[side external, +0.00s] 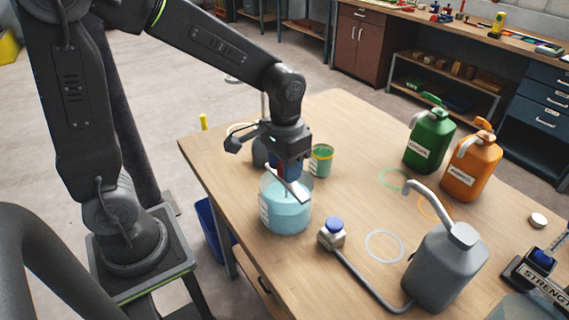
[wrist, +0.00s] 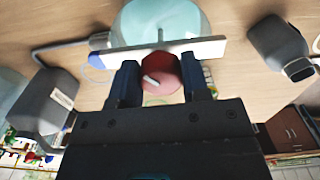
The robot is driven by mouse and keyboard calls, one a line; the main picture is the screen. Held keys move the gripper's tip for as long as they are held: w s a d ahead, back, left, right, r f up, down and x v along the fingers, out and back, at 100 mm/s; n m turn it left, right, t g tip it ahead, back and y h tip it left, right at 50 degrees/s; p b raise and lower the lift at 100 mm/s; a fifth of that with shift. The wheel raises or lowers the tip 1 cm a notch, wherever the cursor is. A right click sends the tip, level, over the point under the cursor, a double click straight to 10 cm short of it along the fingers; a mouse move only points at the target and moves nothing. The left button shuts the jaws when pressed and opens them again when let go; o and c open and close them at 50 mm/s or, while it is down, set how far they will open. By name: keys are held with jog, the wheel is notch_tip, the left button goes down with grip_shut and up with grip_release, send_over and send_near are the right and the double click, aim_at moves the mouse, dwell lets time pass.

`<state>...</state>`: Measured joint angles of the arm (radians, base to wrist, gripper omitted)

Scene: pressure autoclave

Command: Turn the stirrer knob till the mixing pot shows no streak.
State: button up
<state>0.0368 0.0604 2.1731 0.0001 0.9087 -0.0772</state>
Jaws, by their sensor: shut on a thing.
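The mixing pot (side external: 287,216) is a clear round vessel of pale blue liquid near the table's left side, with a white label on its left. I cannot make out a clear streak in the liquid. A pale bar lies across its top, and the pot also shows in the wrist view (wrist: 160,17). The red stirrer knob (wrist: 162,76) with a white mark sits between the dark fingers of my gripper (wrist: 160,82), which is shut on it above the pot. In the side view my gripper (side external: 288,172) points down over the pot and mostly hides the knob.
A grey jug (side external: 442,268) stands front right, with a hose to a blue-topped fitting (side external: 332,233). Green (side external: 428,140) and orange (side external: 470,168) jugs stand at the back right. A green cup (side external: 321,160) is behind the pot. A STRENGTH device (side external: 543,268) is at the right edge.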

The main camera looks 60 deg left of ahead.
jog(key=n, duration=0.7)
jog(key=shift+w+d, duration=0.1)
jog(key=shift+d, duration=0.05)
jog(key=n, duration=0.7)
jog(key=shift+w+d+n, duration=0.1)
jog(key=shift+w+n, duration=0.05)
jog(key=shift+n, duration=0.25)
jog(key=n, duration=0.5)
jog(key=shift+w, duration=0.1)
jog(key=n, duration=0.5)
jog(key=shift+w+r, duration=0.1)
jog(key=shift+n, duration=0.5)
jog(key=o, duration=0.9)
